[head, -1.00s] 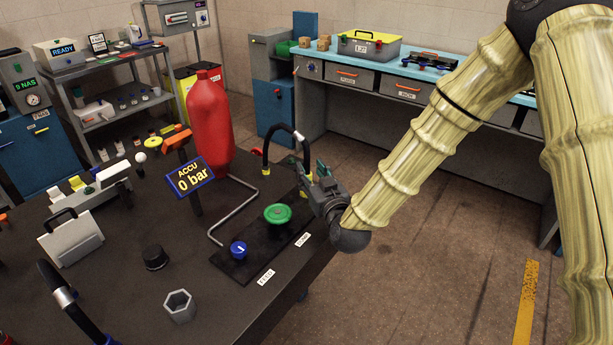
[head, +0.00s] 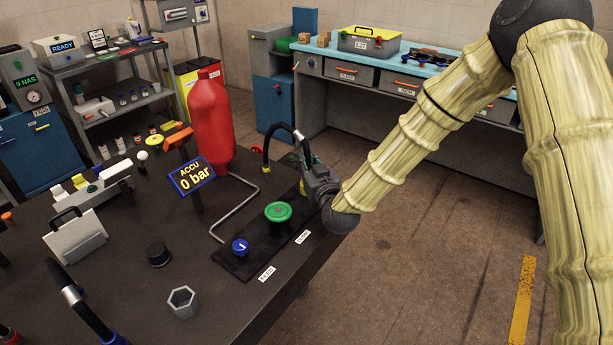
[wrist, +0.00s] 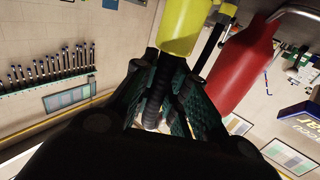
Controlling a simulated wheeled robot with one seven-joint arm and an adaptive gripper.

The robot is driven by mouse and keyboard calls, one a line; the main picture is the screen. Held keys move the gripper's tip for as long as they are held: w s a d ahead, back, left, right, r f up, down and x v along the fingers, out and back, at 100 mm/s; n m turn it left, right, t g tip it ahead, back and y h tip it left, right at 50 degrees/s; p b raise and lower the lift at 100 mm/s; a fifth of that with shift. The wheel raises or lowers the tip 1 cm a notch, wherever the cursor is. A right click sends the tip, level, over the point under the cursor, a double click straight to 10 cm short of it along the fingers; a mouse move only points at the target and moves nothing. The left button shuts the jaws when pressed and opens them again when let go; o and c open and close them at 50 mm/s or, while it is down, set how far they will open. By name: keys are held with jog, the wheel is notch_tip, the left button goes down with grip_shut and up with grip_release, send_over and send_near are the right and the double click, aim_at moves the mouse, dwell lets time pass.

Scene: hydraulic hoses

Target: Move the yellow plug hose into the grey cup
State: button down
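The yellow plug hose (head: 281,128) is a black arched hose with yellow ends, standing at the table's right side behind the green knob. My gripper (head: 308,166) is at its right leg, coming from the right. In the wrist view, which looks upside down, a large yellow plug (wrist: 184,28) is just beyond my gripper (wrist: 170,105). The green-padded fingers look apart, with a dark ribbed length of hose between them; firm contact cannot be made out. The grey cup (head: 183,314) is a hexagonal, open-topped cup upright at the table's front.
A dark panel (head: 238,264) with a blue knob (head: 240,247) and green knob (head: 278,212) lies between hose and cup. A bent metal pipe (head: 238,219), red bottle (head: 211,115) and ACCU sign (head: 192,177) stand left of the hose. A black cap (head: 158,253) sits behind the cup.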

aim_at(307, 153)
jog(key=shift+r, duration=0.1)
dwell(0.4)
jog(key=shift+r+b, duration=0.5)
jog(key=shift+r, duration=0.9)
jog(key=shift+s+r, duration=0.25)
jog(key=s+r+b, duration=0.1)
jog(key=s+b, duration=0.2)
jog(key=s, duration=1.2)
jog(key=shift+s+a+r, duration=0.2)
jog(key=shift+s+r, duration=0.05)
jog(key=shift+r, duration=0.15)
jog(key=shift+r+p, duration=0.5)
jog(key=shift+r, duration=0.35)
